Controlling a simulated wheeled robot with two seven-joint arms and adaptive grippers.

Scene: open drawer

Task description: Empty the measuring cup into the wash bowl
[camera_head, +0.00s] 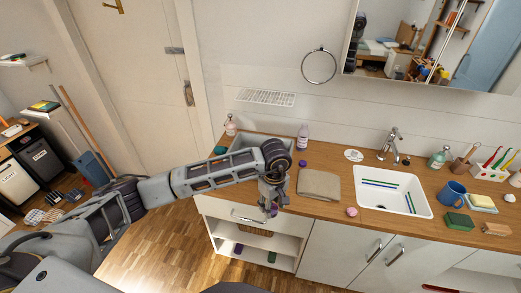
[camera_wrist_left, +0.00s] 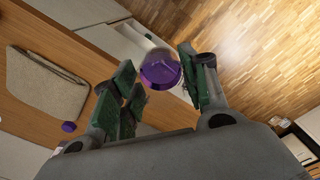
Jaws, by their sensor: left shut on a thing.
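My left gripper (camera_head: 273,205) is shut on a small round cup, which I take to be the measuring cup. The cup (camera_wrist_left: 161,69) looks clear with purple in it and sits between the fingertips (camera_wrist_left: 165,80) in the left wrist view. In the head view only a bit of purple shows at the fingertips, beyond the counter's front edge. The cup is apart from the basin. My right gripper is not in view.
A folded beige cloth (camera_head: 319,184) lies right of the gripper, with a purple cap (camera_head: 302,163) behind it. A white sink (camera_head: 392,202) is farther right. A lilac bottle (camera_head: 302,138) stands at the back. A white drawer front (camera_head: 247,217) with open shelves is below.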

